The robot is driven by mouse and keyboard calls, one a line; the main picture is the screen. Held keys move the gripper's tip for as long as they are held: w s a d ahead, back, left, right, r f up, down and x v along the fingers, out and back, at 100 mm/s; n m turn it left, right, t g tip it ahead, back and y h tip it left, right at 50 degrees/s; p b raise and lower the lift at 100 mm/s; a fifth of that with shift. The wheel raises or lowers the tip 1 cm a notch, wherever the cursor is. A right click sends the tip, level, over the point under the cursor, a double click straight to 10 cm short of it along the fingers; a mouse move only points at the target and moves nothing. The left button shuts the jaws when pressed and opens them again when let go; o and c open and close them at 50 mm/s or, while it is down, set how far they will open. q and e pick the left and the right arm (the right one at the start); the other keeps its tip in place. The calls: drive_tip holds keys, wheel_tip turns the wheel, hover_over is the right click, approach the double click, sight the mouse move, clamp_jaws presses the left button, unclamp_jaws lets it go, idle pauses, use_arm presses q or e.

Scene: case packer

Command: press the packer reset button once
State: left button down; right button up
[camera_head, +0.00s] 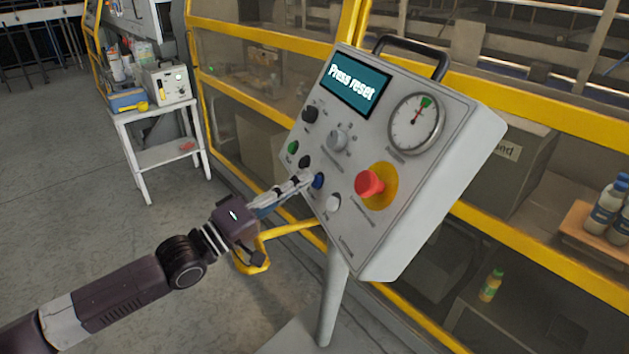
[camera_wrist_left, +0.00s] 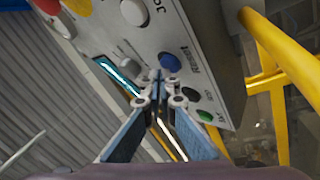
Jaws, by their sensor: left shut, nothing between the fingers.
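The grey control panel (camera_head: 400,190) stands on a post, and its screen (camera_head: 355,84) reads "Press reset". The blue button (camera_head: 318,181) is on the lower left part of the panel face; in the left wrist view the blue button (camera_wrist_left: 171,62) has the word "Reset" by it. My left gripper (camera_head: 306,178) is shut and empty, its tips right at the blue button's left side in the head view. In the left wrist view the fingertips (camera_wrist_left: 157,76) lie just beside the button. I cannot tell whether they touch it. My right gripper is not in view.
A red knob (camera_head: 369,183) on a yellow plate, a white button (camera_head: 333,202), a black button (camera_head: 305,162) and a green button (camera_head: 293,147) sit near the blue one. A yellow bar (camera_head: 290,229) runs below the panel. Yellow-framed guarding stands behind.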

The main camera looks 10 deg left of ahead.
use_arm(q)
drive_tip(key=shift+w+d+f, duration=0.2)
drive_tip(key=shift+d, duration=0.05)
idle(0.5)
drive_tip(key=shift+a+r, duration=0.1)
idle(0.3)
drive_tip(key=shift+s+a+r, duration=0.35)
drive_tip(key=shift+s+a, duration=0.05)
drive_tip(key=shift+a, duration=0.05)
drive_tip(key=shift+p, duration=0.3)
drive_tip(key=s+a+r+p, duration=0.2)
drive_tip(key=a, duration=0.1)
drive_tip(key=shift+s+a+r, duration=0.2)
drive_tip(key=shift+a+r, duration=0.05)
drive_tip(key=shift+f, duration=0.1)
idle(0.5)
